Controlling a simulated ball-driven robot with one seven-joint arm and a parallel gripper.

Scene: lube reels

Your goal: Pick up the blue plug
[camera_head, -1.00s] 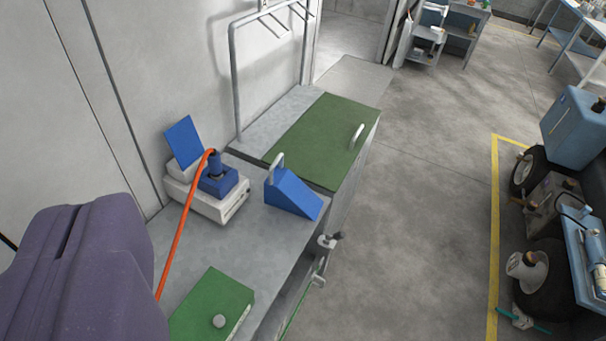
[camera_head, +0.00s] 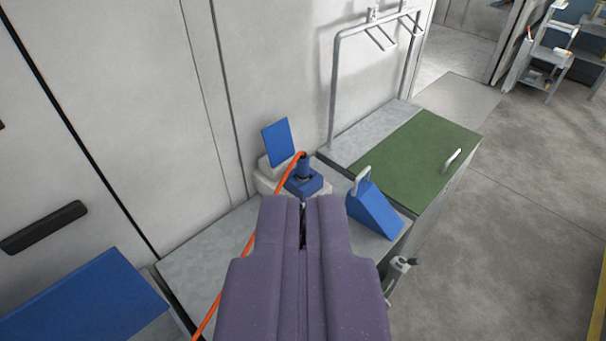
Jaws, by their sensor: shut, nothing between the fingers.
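The blue plug (camera_head: 303,171) is a small dark blue cylinder with an orange cable (camera_head: 240,262) running from its top. It stands upright in a blue socket block (camera_head: 308,187) on a white device with a raised blue flap (camera_head: 278,143), on the grey bench (camera_head: 190,265). My purple gripper (camera_head: 303,205) points up the picture from the bottom middle. Its two fingers are together and empty. The fingertips appear just below the socket in the picture, and the gap in depth is hard to judge. My gripper covers the lower part of the device.
A blue wedge with a grey handle (camera_head: 375,212) stands right of the socket. Behind are a green lid (camera_head: 420,155) and a grey pipe frame (camera_head: 335,95). A blue panel (camera_head: 85,298) lies lower left. Open floor (camera_head: 490,235) is at the right.

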